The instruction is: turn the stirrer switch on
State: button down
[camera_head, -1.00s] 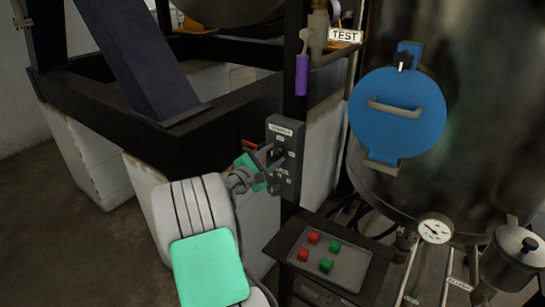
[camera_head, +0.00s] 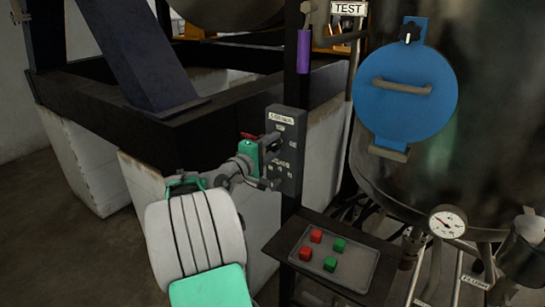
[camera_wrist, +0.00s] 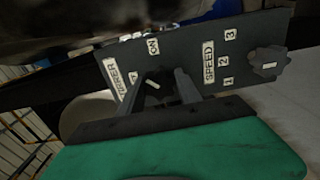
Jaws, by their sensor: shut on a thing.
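The grey control box (camera_head: 296,155) is fixed to a dark upright post in the head view. In the wrist view its panel (camera_wrist: 185,52) has a STIRRER label, an ON mark and a SPEED label with 1, 2, 3. The stirrer switch (camera_wrist: 153,86) is a dark knob with a white line, between my fingers. My gripper (camera_wrist: 162,90) is shut on it; in the head view my gripper (camera_head: 271,163) is against the box's front. The white line is tilted; which setting it points at is hard to tell. The speed knob (camera_wrist: 269,63) is free, to the right.
A tray (camera_head: 342,270) with red and green blocks stands below the box. A purple handle (camera_head: 304,52) hangs above it. A large dark tank with a blue hatch (camera_head: 404,95) and a gauge (camera_head: 447,222) is at right. A dark frame (camera_head: 200,130) stands behind my arm.

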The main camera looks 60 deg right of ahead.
jog(key=m+b, duration=0.3)
jog(key=b, duration=0.1)
jog(key=m+b, duration=0.2)
jog(key=b, duration=0.1)
jog(key=shift+f+m, duration=0.3)
jog(key=shift+f, duration=0.05)
jog(key=shift+r+m+b, duration=0.1)
jog(key=shift+m+b, duration=0.9)
jog(key=shift+b, duration=0.2)
jog(key=shift+r+m+b, duration=0.2)
jog(key=shift+m+b, duration=0.5)
jog(key=c, duration=0.8)
grip_release()
jog(key=shift+c, duration=0.2)
jog(key=w+a, duration=0.1)
jog(key=a, duration=0.6)
jog(key=shift+a+b, duration=0.35)
jog(key=shift+w+r, duration=0.1)
jog(key=shift+w, duration=0.05)
